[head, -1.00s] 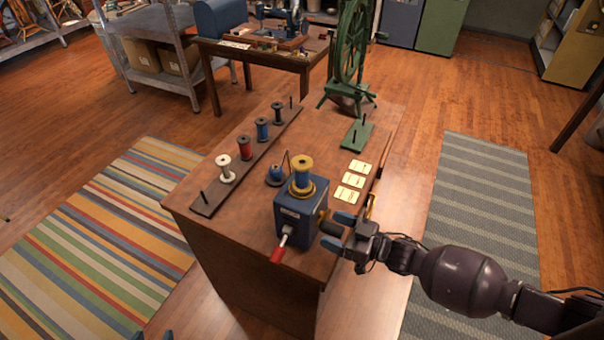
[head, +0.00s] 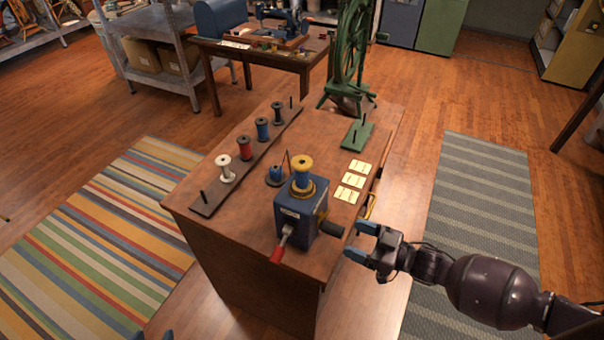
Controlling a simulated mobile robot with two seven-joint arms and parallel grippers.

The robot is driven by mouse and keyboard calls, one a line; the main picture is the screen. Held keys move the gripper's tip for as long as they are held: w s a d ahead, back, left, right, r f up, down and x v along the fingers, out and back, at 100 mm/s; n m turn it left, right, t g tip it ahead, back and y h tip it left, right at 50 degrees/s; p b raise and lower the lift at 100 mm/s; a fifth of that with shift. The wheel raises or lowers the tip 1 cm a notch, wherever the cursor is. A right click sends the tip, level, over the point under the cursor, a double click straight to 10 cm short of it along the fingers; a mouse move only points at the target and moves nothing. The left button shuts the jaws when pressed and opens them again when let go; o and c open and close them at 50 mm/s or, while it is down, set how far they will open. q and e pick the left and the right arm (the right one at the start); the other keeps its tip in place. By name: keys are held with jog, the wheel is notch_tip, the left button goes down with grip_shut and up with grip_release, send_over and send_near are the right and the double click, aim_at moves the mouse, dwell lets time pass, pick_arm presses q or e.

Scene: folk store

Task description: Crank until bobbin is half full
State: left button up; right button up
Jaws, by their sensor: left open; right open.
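The blue winder box (head: 290,224) stands near the front of the wooden table. The bobbin (head: 302,176) sits upright on top, with yellow flanges and blue thread; its fill level is hard to judge. The crank's black handle (head: 331,229) sticks out on the box's right side. A red-knobbed lever (head: 277,254) is on its front. My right gripper (head: 361,242) is open and empty, just right of the crank handle and apart from it. Only the fingertips of my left gripper (head: 152,336) show at the bottom edge, apart and empty.
A small blue supply spool (head: 276,176) with a wire guide stands behind the box. A rack (head: 207,207) holds several spools to the left. Cream cards (head: 349,194), a green stand (head: 358,135) and a green spinning wheel (head: 350,50) stand along the right and back.

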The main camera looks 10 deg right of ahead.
jog(key=shift+v, duration=1.6)
jog(key=s+a+f+m+t+h+b, duration=0.2)
jog(key=s+a+f+m+t+h, duration=0.1)
jog(key=m+t+h, duration=0.3)
jog(key=s+d+f+m+g+h+b, duration=0.1)
jog(key=s+d+f+m+g+h, duration=0.3)
jog(key=s+d+h, duration=0.5)
jog(key=shift+s+a+f, duration=0.1)
jog(key=shift+f, duration=0.05)
